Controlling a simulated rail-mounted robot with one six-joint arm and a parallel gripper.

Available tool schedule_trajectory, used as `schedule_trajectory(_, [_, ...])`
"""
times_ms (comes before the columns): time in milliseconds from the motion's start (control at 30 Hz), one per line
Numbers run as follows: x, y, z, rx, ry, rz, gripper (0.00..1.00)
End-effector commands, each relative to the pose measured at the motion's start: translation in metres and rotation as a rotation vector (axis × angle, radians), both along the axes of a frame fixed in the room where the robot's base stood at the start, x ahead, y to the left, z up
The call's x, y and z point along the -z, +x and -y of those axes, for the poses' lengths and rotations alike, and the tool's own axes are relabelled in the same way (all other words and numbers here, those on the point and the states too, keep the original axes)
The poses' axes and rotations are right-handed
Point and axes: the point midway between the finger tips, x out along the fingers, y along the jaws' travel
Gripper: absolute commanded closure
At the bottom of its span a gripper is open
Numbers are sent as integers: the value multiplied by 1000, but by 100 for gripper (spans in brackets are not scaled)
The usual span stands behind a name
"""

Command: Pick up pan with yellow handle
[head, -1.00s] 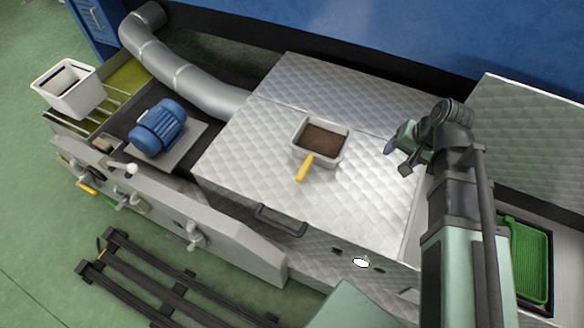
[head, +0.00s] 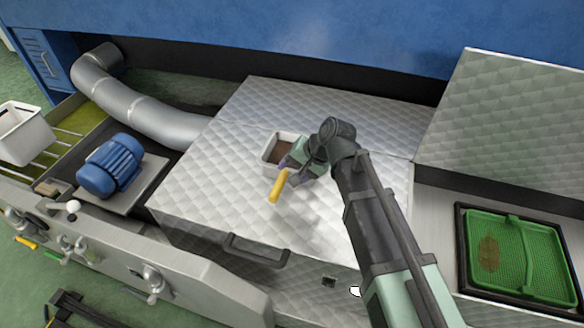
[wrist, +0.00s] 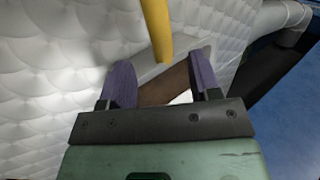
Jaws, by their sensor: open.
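The pan (head: 270,160) is a small pale rectangular pan with brown contents and a yellow handle (head: 278,186). It sits on the quilted metal lid, and my arm's end hides its right part in the head view. In the wrist view the yellow handle (wrist: 157,30) comes down from the top edge, and part of the pan (wrist: 190,52) shows behind the fingers. My gripper (wrist: 155,80) is open, with purple fingers apart and nothing held. In the head view my gripper (head: 288,168) is over or beside the pan's right side; contact cannot be told.
A blue motor (head: 110,165) and a silver duct (head: 140,110) lie left of the lid. A white bin (head: 22,135) is at far left. A green tray (head: 515,255) is at right. The lid's front has a dark handle (head: 255,252). The lid around the pan is clear.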

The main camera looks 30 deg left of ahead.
Motion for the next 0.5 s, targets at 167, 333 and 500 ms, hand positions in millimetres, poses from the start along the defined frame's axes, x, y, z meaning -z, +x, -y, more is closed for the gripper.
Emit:
schedule_trajectory(167, [35, -4, -20, -2, 0, 0, 43])
schedule_trajectory(333, [40, -7, -27, -1, 0, -1, 43])
schedule_trajectory(500, [38, -7, -27, 0, 0, 0, 49])
